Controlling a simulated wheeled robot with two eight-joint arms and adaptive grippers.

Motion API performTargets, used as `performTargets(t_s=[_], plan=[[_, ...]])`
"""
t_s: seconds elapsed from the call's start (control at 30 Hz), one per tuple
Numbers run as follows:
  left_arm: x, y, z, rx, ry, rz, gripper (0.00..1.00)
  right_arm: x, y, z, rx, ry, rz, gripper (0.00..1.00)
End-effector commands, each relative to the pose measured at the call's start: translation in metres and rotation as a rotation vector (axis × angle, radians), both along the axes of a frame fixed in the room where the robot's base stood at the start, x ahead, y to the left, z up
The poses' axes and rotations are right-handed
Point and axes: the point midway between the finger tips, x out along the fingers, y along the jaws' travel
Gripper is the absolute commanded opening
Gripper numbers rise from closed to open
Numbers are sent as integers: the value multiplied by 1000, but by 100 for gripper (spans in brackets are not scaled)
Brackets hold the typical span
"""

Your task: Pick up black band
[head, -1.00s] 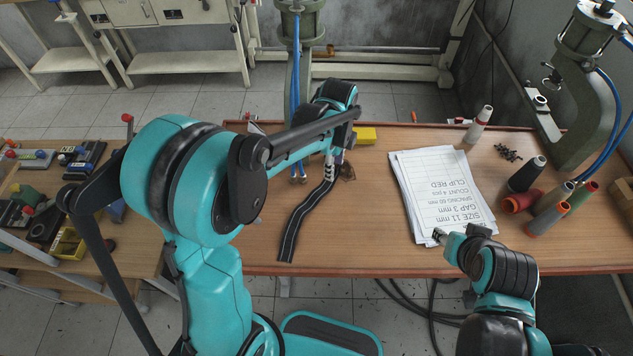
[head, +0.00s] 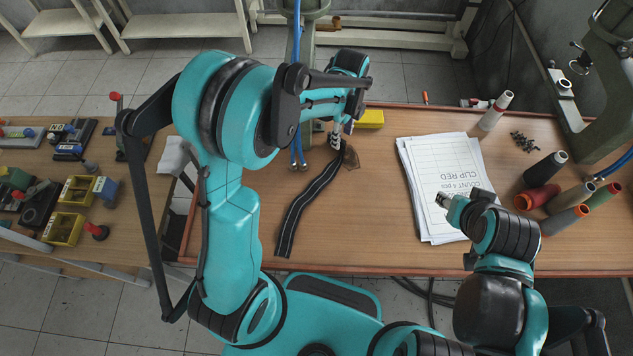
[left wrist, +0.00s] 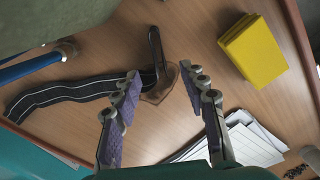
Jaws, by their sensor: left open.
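The black band (head: 303,212) with pale lines along it lies in a curve on the wooden bench (head: 370,237). It also shows in the left wrist view (left wrist: 70,93), running in from the left to a bent-up far end. My left gripper (head: 338,136) is over this far end in the head view. In the left wrist view my left gripper (left wrist: 161,72) is open, and the band's far end shows between its fingers without visible contact. My right gripper (head: 444,199) is over the paper sheets; its jaws are too small to read.
A brown scrap (head: 350,157) lies by the band's far end. A yellow block (head: 369,118) is just beyond. Paper sheets (head: 440,165) and several thread spools (head: 545,170) occupy the right side. Blue hoses (head: 297,100) hang near my left arm.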

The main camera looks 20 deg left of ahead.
Motion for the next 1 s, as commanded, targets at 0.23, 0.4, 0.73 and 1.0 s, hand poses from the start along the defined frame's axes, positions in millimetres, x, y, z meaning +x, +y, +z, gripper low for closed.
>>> performTargets(t_s=[0.23, 0.4, 0.73, 1.0], plan=[[2, -1, -37, 0, 0, 0, 43, 0, 0, -13, 0, 0, 0, 40], [2, -1, -38, 0, 0, 0, 43, 0, 0, -12, 0, 0, 0, 40], [2, -1, -38, 0, 0, 1, 0, 0, 0, -12, 0, 0, 0, 40], [2, -1, -36, 0, 0, 1, 0, 0, 0, -11, 0, 0, 0, 40]])
